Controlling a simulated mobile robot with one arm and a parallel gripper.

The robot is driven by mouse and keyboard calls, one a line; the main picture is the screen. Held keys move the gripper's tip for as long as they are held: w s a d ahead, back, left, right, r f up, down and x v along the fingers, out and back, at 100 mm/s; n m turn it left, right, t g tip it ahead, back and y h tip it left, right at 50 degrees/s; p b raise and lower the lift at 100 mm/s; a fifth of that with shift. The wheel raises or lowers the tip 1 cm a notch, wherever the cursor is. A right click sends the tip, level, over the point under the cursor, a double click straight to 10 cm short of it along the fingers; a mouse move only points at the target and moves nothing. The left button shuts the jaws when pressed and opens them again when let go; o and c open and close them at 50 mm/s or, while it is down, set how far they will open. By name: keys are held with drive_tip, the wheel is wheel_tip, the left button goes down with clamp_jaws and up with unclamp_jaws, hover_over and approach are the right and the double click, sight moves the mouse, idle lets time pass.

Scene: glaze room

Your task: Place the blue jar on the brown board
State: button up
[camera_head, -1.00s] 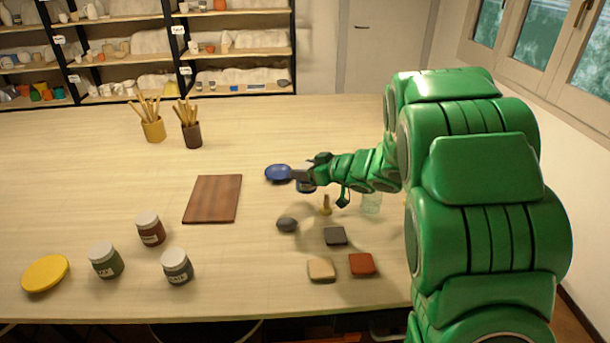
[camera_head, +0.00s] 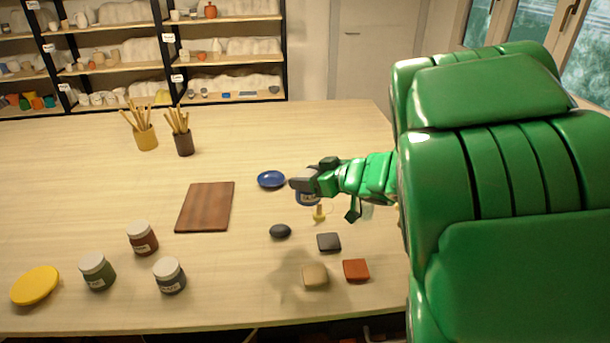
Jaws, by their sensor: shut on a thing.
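The blue jar (camera_head: 308,199) is in my gripper (camera_head: 303,186), which is shut on it. The jar is mostly hidden by the gripper; only its lower part shows. Whether it touches the table is hard to tell. The brown board (camera_head: 205,207) lies flat and bare on the table, left of my gripper with a clear gap between. A blue dish (camera_head: 271,179) lies just left of my gripper, between it and the board.
A dark stone (camera_head: 280,231), a yellow-brass object (camera_head: 319,213) and several flat blocks (camera_head: 329,242) lie near the gripper. Three lidded jars (camera_head: 142,238) and a yellow disc (camera_head: 35,286) stand front left. Two brush cups (camera_head: 146,138) stand behind the board.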

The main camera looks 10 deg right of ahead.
drive_tip(key=shift+s+r, duration=0.25)
drive_tip(key=shift+s, duration=0.3)
